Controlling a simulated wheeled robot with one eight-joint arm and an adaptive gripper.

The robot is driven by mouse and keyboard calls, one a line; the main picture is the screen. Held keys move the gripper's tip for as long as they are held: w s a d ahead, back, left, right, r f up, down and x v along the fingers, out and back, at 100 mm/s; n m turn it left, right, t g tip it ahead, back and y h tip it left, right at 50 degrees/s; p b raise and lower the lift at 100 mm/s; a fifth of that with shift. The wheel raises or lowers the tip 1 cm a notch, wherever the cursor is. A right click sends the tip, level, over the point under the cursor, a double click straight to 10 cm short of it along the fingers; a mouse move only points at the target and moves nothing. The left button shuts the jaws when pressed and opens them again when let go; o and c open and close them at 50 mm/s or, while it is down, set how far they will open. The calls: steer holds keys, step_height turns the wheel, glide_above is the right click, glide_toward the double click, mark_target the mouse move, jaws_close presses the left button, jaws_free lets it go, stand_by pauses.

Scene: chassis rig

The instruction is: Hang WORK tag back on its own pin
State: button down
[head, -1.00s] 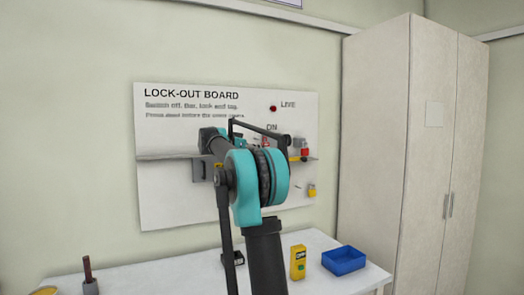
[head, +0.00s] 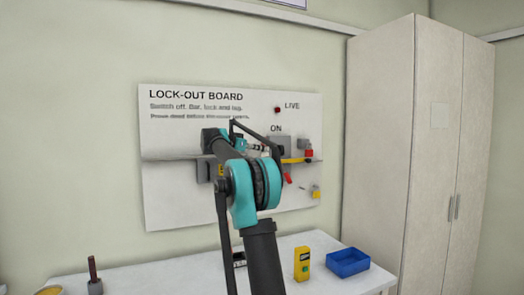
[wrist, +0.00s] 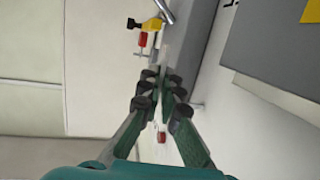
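The lock-out board (head: 170,205) hangs on the wall behind the table. My gripper (head: 263,148) is in front of its middle, partly hidden by my arm, and points right along it. In the wrist view the two fingertips (wrist: 160,80) are close together. A pale thin streak shows at the tips; I cannot tell whether it is a held tag. A small red piece (wrist: 162,137) shows between the fingers. Ahead are a yellow piece with a black knob (wrist: 150,23) and a red piece on a pin (wrist: 143,40). No lettering that says WORK is readable.
A red tilted piece (head: 287,178) and a yellow padlock-like piece (head: 316,192) are low on the board's right. A grey ON box (head: 279,146) is close by. On the table stand a yellow meter (head: 301,263) and a blue bin (head: 348,262). A cabinet (head: 400,150) stands right.

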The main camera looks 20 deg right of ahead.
steer(key=shift+w, duration=2.3)
steer(key=s, duration=0.9)
steer(key=shift+r, duration=0.2)
steer(key=shift+d, duration=0.1)
